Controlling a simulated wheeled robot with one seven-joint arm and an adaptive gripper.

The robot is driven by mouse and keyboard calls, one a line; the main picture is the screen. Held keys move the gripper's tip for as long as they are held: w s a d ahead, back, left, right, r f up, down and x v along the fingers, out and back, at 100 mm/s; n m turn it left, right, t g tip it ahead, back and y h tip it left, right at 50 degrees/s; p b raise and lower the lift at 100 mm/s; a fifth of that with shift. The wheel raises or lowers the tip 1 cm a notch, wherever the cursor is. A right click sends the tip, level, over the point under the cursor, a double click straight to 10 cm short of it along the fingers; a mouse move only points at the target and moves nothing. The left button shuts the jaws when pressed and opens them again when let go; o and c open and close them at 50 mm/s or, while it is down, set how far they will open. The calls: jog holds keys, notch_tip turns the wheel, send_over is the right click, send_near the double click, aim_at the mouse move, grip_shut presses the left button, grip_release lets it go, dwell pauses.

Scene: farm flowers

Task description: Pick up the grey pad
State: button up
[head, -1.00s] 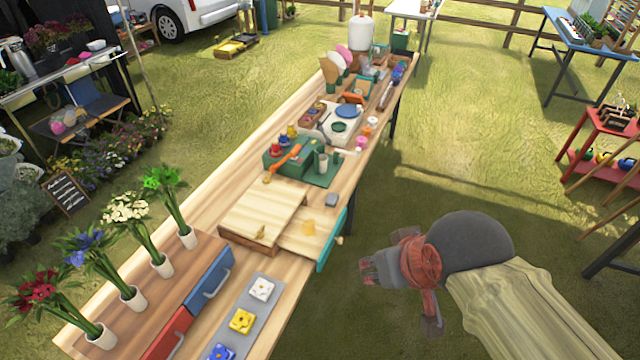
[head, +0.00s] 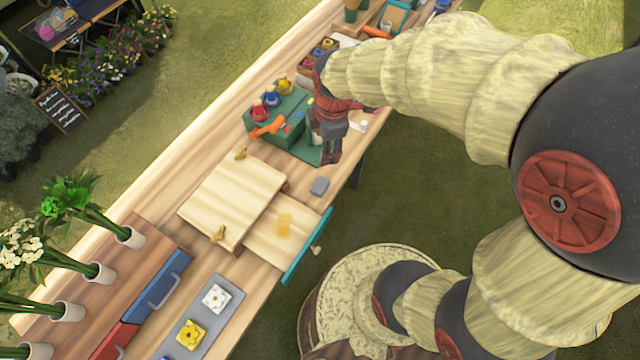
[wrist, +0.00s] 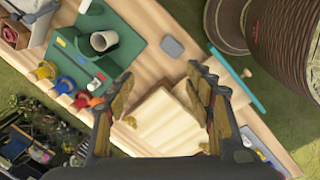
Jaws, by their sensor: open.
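The grey pad (head: 319,186) is a small flat rounded block lying on the wooden table near its front edge, between the green board and the open drawer. It also shows in the wrist view (wrist: 172,47), ahead of the fingertips and apart from them. My gripper (head: 328,150) hangs above the green board, a little up from the pad in the head view. In the wrist view my gripper (wrist: 165,82) has its two fingers wide apart with nothing between them. No part of the pad is hidden in the wrist view.
An open drawer with a teal front (head: 306,247) juts past the table edge. A raised pale wooden box (head: 232,196) stands beside it. A green board (wrist: 100,45) bears a cup (wrist: 104,41). An orange tool (head: 268,127) lies nearby. The table around the pad is bare.

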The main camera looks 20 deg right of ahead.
aim_at(322, 183)
jog(key=f+n, duration=0.3)
jog(key=f, duration=0.2)
jog(key=w+f+n+g, duration=0.1)
jog(key=f+n, duration=0.2)
jog(key=f, duration=0.1)
jog(key=f+n+g, duration=0.1)
jog(key=f+n, duration=0.2)
jog(key=f, duration=0.2)
jog(key=shift+w+d+f, duration=0.25)
jog(key=shift+w+f, duration=0.1)
jog(key=shift+n, duration=0.3)
jog(key=shift+a+f+b, duration=0.15)
jog(key=shift+f+b, duration=0.35)
jog(key=shift+f, duration=1.45)
jog(key=shift+a+f+b, duration=0.15)
jog(key=shift+f+b, duration=0.35)
jog(key=shift+f, duration=1.45)
jog(key=c, duration=0.3)
jog(key=c, duration=0.7)
jog(key=shift+c, duration=0.2)
jog(key=shift+r, duration=0.1)
